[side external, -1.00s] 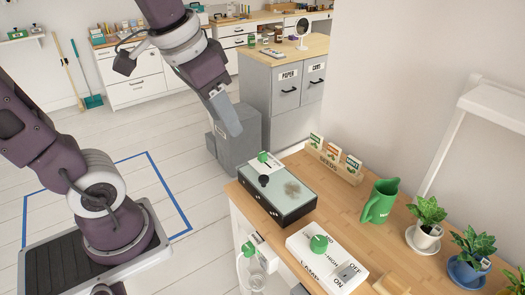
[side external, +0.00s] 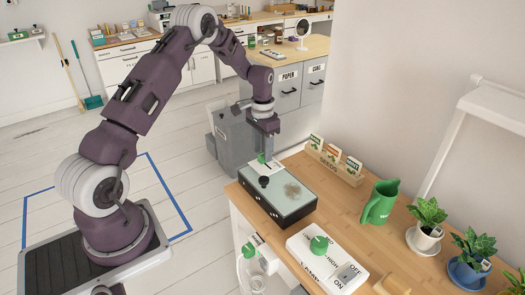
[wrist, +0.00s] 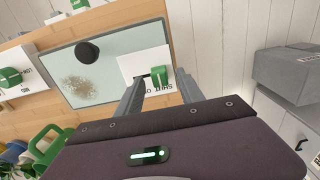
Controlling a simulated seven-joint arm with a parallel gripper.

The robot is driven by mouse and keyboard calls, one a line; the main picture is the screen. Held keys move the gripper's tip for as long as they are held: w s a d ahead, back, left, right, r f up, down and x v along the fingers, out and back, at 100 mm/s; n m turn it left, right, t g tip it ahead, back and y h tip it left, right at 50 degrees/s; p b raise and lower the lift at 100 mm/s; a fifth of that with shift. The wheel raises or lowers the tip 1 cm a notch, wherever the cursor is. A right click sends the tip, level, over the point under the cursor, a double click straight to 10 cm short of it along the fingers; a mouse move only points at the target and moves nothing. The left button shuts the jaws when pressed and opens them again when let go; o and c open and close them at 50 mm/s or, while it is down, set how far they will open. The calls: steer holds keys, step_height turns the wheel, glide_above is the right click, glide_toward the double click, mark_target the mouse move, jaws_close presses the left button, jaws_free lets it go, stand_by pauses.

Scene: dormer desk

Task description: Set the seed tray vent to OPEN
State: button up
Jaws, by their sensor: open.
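The seed tray (side external: 270,206) is a dark box with a pale glassy lid on the wooden desk. A green vent tab (wrist: 160,76) sits on a white label plate (wrist: 132,66) at one end of the lid; the word SHUT is partly readable, the rest is hidden by my gripper. The tab also shows in the side view (side external: 262,158). My gripper (wrist: 161,80) is open and points down over that end, with the tab appearing between its fingertips. I cannot tell whether they touch it. A round black knob (wrist: 87,52) is on the lid.
A white switch box (side external: 325,262) with a green knob (side external: 319,245) stands in front of the tray. A seed packet rack (side external: 334,167), a green watering can (side external: 379,203) and potted plants (side external: 429,215) stand to the right. Bare desk (side external: 345,220) lies between them.

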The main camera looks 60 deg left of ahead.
steer(key=shift+f, duration=0.35)
jaws_close()
stand_by(1.2)
